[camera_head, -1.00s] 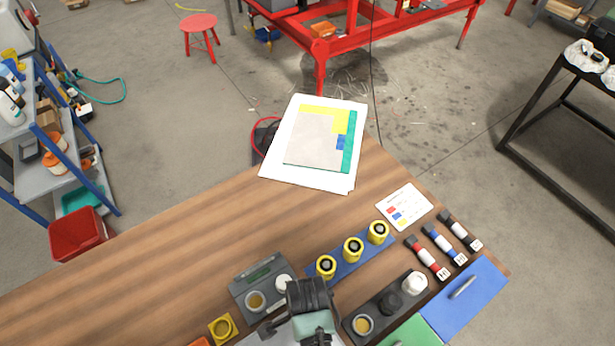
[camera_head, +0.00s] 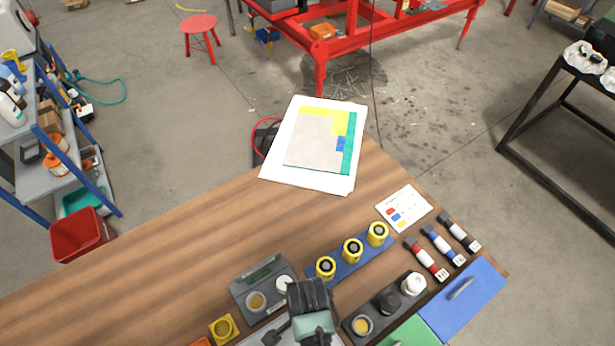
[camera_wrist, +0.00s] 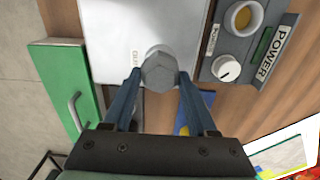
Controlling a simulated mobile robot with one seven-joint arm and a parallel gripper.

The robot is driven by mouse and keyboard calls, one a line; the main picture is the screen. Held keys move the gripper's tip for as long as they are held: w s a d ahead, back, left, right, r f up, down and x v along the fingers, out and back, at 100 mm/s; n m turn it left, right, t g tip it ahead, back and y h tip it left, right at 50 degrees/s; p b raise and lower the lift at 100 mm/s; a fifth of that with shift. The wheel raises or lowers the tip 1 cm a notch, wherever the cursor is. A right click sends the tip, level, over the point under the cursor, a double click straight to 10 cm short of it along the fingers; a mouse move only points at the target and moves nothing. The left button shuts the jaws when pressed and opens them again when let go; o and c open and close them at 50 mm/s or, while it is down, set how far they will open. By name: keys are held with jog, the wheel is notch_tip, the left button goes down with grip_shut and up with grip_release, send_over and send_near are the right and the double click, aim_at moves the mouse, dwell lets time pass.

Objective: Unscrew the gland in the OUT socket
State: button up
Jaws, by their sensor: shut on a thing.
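The gland (camera_wrist: 160,72) is a grey hex-headed fitting, seen in the wrist view beside the "OUT" lettering on a pale plate (camera_wrist: 115,25). My gripper (camera_wrist: 158,82) is shut on the gland, one finger on each side of its hex head. The socket under the gland is hidden by the head, so I cannot tell how far it is screwed in. In the head view my wrist covers the gland, and only part of the pale plate (camera_head: 262,338) shows beside it.
A grey POWER box (camera_wrist: 235,45) with a white knob stands close to the right of the fingers. A green panel (camera_wrist: 68,85) with a metal handle is on the left. A blue rack (camera_head: 345,265) with yellow cylinders stands behind my wrist. The wooden bench is clear toward the left.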

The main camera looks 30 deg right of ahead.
jog(key=shift+n+p, duration=0.3)
jog(key=shift+n, duration=0.9)
jog(key=n+p, duration=0.1)
jog(key=n, duration=0.1)
jog(key=shift+r+n, duration=0.1)
jog(key=shift+n, duration=0.2)
jog(key=shift+s+n+p, duration=0.1)
jog(key=shift+n+p, duration=0.2)
jog(key=shift+n, duration=0.8)
jog(key=o, duration=1.4)
jog(key=m+p, duration=0.1)
jog(key=m, duration=0.1)
jog(key=shift+m, duration=0.3)
jog(key=m+p, duration=0.1)
jog(key=m, duration=0.3)
jog(key=shift+m, duration=1.4)
